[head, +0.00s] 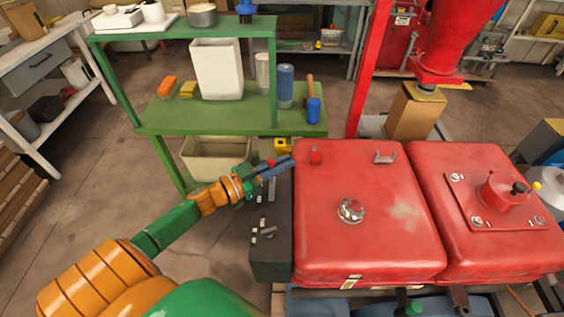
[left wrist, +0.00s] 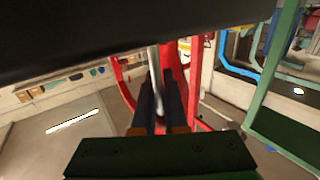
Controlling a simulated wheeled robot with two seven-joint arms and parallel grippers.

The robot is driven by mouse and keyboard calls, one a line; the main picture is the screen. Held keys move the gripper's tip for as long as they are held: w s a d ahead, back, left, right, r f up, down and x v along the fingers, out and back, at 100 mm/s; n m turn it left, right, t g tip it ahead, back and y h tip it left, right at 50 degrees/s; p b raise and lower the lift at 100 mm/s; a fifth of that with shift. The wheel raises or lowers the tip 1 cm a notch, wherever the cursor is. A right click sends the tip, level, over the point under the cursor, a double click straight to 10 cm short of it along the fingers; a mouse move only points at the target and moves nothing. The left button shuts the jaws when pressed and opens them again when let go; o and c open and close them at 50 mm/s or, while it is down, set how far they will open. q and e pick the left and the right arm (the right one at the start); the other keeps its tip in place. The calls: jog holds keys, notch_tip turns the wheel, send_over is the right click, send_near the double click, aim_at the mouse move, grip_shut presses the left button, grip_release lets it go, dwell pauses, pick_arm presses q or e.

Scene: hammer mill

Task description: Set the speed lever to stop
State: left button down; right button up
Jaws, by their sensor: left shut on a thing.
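My left gripper (head: 287,162) reaches in from the left to the far end of the dark control box beside the red machine. In the left wrist view its two dark fingers (left wrist: 160,98) are closed around a thin pale metal rod, which looks like the shaft of the speed lever (left wrist: 154,62). A small red piece (head: 270,162) shows beside the fingers in the head view. The lever's base and its position marks are hidden. My right gripper is not in view.
The dark control box (head: 271,240) with small switches runs along the red machine housing (head: 370,240). A second red housing (head: 460,160) with knobs stands to the right. A green shelf (head: 160,118) with containers stands behind my left arm. Open floor lies at the left.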

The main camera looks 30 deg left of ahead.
pick_arm(q)
jog(key=shift+w+r, duration=0.15)
jog(key=shift+r, duration=0.2)
jog(key=shift+w+a+r+n+p, duration=0.1)
jog(key=shift+w+a+n+p, duration=0.25)
jog(key=shift+p, duration=0.3)
jog(key=shift+w+a+f+n+g+y+p, duration=0.2)
jog(key=shift+w+n+g+y+p, duration=0.15)
jog(key=shift+n+g+p, duration=0.5)
jog(key=shift+w+a+f+n+g+p, duration=0.3)
jog(key=shift+w+n+g+p, duration=0.2)
jog(key=shift+p, duration=0.2)
jog(key=shift+w+a+f+n+g+p, duration=0.15)
jog(key=shift+w+f+n+g+p, duration=0.15)
jog(key=shift+f+n+p, duration=0.15)
jog(key=c, duration=0.9)
grip_release()
jog(key=shift+s+f, duration=0.1)
